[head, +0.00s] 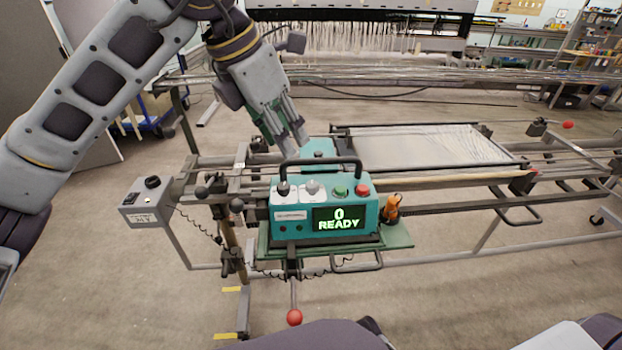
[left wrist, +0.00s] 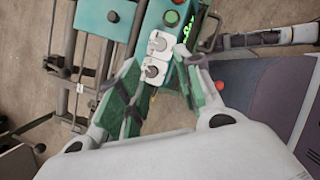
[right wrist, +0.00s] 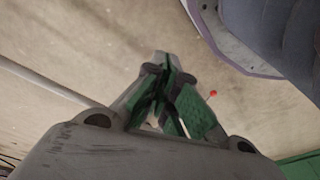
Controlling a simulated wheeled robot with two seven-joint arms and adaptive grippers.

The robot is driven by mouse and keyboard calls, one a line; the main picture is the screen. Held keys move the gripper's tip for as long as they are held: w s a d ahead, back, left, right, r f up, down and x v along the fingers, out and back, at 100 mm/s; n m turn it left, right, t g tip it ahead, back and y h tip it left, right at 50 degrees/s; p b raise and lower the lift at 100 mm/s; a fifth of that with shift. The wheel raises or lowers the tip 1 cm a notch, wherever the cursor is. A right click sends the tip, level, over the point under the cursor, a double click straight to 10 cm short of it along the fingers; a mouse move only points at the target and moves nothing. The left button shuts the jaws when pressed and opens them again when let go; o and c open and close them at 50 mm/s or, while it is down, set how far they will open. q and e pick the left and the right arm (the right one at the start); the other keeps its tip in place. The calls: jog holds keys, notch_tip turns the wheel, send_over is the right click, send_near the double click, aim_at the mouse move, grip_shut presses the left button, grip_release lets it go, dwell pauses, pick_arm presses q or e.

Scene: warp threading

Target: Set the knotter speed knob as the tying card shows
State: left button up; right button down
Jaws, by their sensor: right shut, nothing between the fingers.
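The teal knotter box (head: 295,235) stands on the green tray of the frame, and its screen (head: 338,218) reads "0 READY". Two knobs on pale plates sit on its top left: a dark-looking knob (head: 283,188) and a grey knob (head: 312,187). Which one sets speed I cannot tell. The left wrist view shows the two knobs (left wrist: 150,71) (left wrist: 158,43) between and beyond the fingers. My left gripper (head: 290,145) is open above and behind the box, with nothing held. My right gripper (right wrist: 162,75) is shut and empty, over bare floor. I cannot pick out a tying card.
A black handle (head: 325,161) arches over the box top, near a green button (head: 340,191) and red button (head: 362,190). An orange tool (head: 392,207) stands on the tray at right. A grey control box (head: 147,202) is at left. Loom rails stretch behind.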

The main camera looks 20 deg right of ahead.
aim_at(312, 184)
pick_arm(q)
jog(key=shift+f, duration=0.1)
